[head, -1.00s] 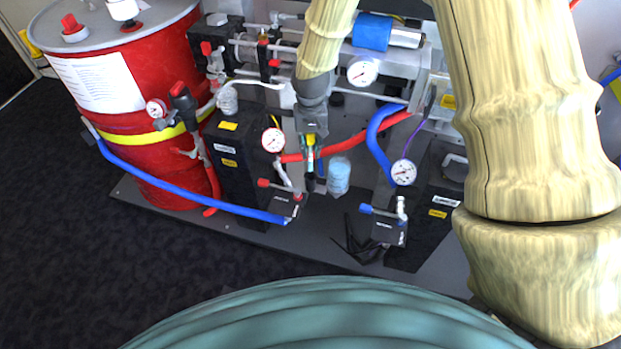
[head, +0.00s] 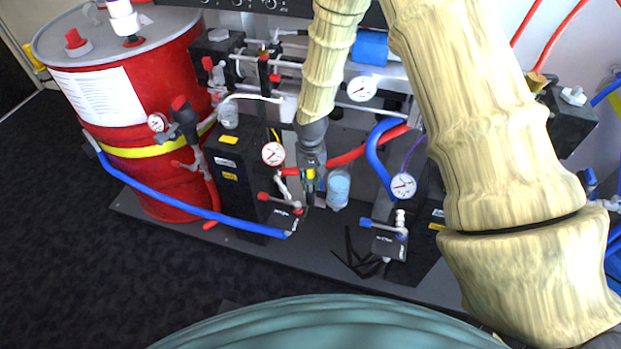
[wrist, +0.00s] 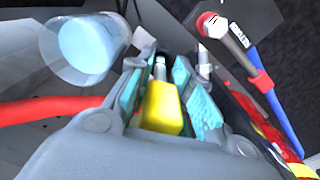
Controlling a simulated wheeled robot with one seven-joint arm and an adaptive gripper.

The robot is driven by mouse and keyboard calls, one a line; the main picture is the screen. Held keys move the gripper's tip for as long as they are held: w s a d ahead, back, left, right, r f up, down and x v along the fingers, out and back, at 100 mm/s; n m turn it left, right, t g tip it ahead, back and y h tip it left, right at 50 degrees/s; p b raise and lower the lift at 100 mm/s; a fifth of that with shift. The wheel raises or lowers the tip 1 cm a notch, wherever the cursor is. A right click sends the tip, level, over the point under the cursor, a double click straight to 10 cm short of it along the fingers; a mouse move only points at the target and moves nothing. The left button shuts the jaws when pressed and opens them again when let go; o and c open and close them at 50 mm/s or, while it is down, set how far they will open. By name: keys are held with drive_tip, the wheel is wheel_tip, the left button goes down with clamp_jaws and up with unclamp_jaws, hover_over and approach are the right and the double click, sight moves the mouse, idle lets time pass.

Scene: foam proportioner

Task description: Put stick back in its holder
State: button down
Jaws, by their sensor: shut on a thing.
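My gripper (head: 311,182) points down between the black pump units, near the base plate. In the wrist view, its teal-padded fingers (wrist: 166,95) are shut on the stick. The stick's yellow body (wrist: 162,107) sits between the pads, with a silver and black end (wrist: 160,66) beyond it. In the head view only a little yellow shows; the stick's lower part is hard to tell from the dark fingers. A clear cylinder with light blue contents (head: 339,188) stands just right of my gripper; it shows at upper left in the wrist view (wrist: 90,45). I cannot tell which thing is the holder.
A red-handled valve (head: 283,203) is close to the gripper's left; a blue-handled valve (head: 387,232) is at right. A red hose (head: 350,158) passes behind. A red drum (head: 150,150) and blue hose (head: 190,208) are at left. Open floor (head: 110,270) lies in front.

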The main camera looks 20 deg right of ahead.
drive_tip(key=shift+f, duration=0.3)
drive_tip(key=c, duration=1.3)
unclamp_jaws()
wheel_tip(320, 180, up, 13)
drive_tip(key=shift+f, duration=0.15)
drive_tip(key=s+f+n+y, duration=0.1)
drive_tip(key=s+f, duration=1.5)
drive_tip(key=f, duration=0.2)
drive_tip(key=s+d+f, duration=0.1)
drive_tip(key=s+f, duration=0.2)
drive_tip(key=s, duration=0.7)
drive_tip(key=s+d+f+n+h, duration=0.1)
drive_tip(key=s+f, duration=0.3)
drive_tip(key=s, duration=0.6)
drive_tip(key=shift+s+d+f, duration=0.15)
drive_tip(key=shift+s+d, duration=0.05)
drive_tip(key=shift+d, duration=0.5)
